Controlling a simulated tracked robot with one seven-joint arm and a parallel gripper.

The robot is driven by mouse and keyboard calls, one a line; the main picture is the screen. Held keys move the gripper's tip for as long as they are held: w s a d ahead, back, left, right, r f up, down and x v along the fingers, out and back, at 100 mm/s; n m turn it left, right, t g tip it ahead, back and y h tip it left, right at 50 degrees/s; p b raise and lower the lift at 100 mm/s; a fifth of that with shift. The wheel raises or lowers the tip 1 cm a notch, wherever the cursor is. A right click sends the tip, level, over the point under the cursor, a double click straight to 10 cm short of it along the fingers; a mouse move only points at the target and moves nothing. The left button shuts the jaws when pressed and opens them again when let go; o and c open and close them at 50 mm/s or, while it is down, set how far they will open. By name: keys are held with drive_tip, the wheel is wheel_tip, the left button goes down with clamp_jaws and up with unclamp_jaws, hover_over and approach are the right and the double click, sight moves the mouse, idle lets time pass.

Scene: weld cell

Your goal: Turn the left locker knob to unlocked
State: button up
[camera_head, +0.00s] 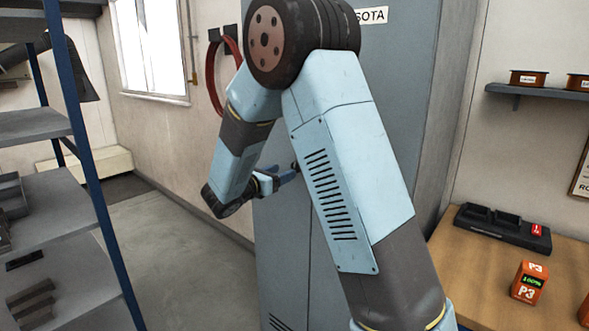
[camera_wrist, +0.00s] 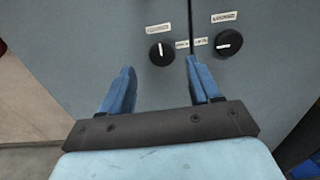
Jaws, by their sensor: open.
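The grey locker (camera_head: 280,235) stands behind my arm in the head view, and its door fronts fill the back of the wrist view (camera_wrist: 85,40). The round black left knob (camera_wrist: 162,56) has a white pointer mark that looks nearly upright. The black right knob (camera_wrist: 229,44) has its mark nearly level. Small labels beside and above the knobs are too small to read surely. My gripper (camera_wrist: 160,67) is open and empty. Its two blue fingers are on either side of the left knob in the picture; contact is not visible. In the head view my gripper (camera_head: 288,174) is partly hidden by my arm.
A shelf rack (camera_head: 35,125) with blue posts stands at the left. A wooden bench (camera_head: 470,265) at the right holds a black charger (camera_head: 500,228) and an orange P3 battery (camera_head: 529,282). A red hose (camera_head: 215,75) hangs on the wall. Floor between rack and locker is clear.

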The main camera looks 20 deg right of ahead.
sight(294, 167)
drive_tip(key=shift+x, duration=3)
drive_tip(key=shift+c, duration=0.3)
drive_tip(key=shift+r, duration=0.1)
drive_tip(key=c, duration=0.9)
